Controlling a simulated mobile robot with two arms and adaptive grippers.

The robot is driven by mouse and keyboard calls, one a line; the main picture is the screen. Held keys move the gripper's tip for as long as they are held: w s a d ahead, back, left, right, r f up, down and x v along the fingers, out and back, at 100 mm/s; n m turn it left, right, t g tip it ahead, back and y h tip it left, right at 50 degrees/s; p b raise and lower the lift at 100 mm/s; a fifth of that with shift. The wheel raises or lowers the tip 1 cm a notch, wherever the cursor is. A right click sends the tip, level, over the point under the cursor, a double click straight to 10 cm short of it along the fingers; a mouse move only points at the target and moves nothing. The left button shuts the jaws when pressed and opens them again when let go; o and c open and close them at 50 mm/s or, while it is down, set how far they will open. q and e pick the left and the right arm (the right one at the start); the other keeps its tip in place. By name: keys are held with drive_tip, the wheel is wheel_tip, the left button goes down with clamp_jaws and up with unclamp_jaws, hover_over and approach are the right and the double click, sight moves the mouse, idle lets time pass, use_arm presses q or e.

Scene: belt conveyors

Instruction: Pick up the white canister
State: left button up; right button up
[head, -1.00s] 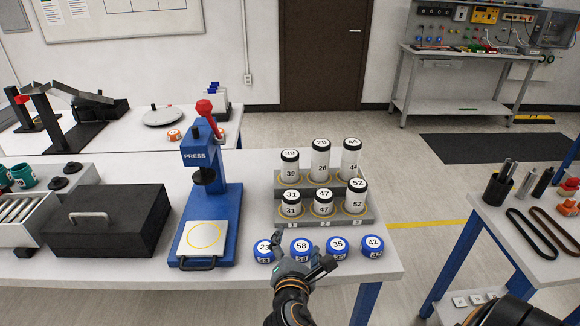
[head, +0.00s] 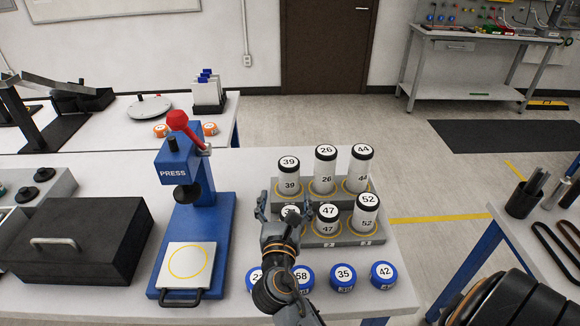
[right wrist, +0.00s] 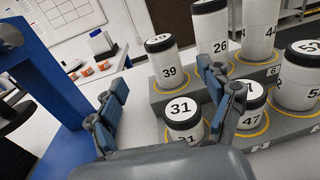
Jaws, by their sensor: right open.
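Several white canisters with black bands and numbers stand upright on a grey two-step rack (head: 375,238). The back row holds canister 39 (head: 289,178), canister 26 (head: 325,170) and canister 44 (head: 359,170). The front row holds canister 31 (right wrist: 183,120), canister 47 (head: 327,221) and canister 52 (head: 366,213). My right gripper (head: 283,207) is open at the front left of the rack and partly hides canister 31 in the head view. In the right wrist view, canister 31 shows ahead between the spread fingers, with one finger in front of canister 47. My left gripper is not in view.
Blue-banded pucks, such as puck 35 (head: 343,278) and puck 42 (head: 383,275), lie along the table's front edge. A blue press (head: 196,205) stands left of the rack, with a black case (head: 75,240) further left. A strip of table is bare between press and rack.

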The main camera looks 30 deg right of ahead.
sight(288, 171)
drive_tip(key=p+x, duration=0.1)
drive_tip(key=x, duration=0.6)
drive_tip(key=shift+w+d+r+p, duration=0.15)
drive_tip(key=shift+r+p, duration=0.05)
drive_tip(key=shift+p, duration=0.1)
drive_tip(key=shift+w+d, duration=0.2)
drive_tip(key=p+x, duration=0.1)
drive_tip(key=x, duration=0.3)
drive_tip(key=shift+w+d, duration=0.1)
drive_tip(key=shift+w+d+f, duration=0.15)
drive_tip(key=shift+w+d, duration=0.05)
drive_tip(key=shift+w, duration=0.05)
drive_tip(key=shift+c, duration=0.9)
drive_tip(key=shift+s+a, duration=0.1)
drive_tip(key=c, duration=1.1)
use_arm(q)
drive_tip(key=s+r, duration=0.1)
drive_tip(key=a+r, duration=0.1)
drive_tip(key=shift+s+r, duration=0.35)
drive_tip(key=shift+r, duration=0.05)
use_arm(e)
drive_tip(key=shift+c, duration=0.6)
drive_tip(key=shift+r, duration=0.2)
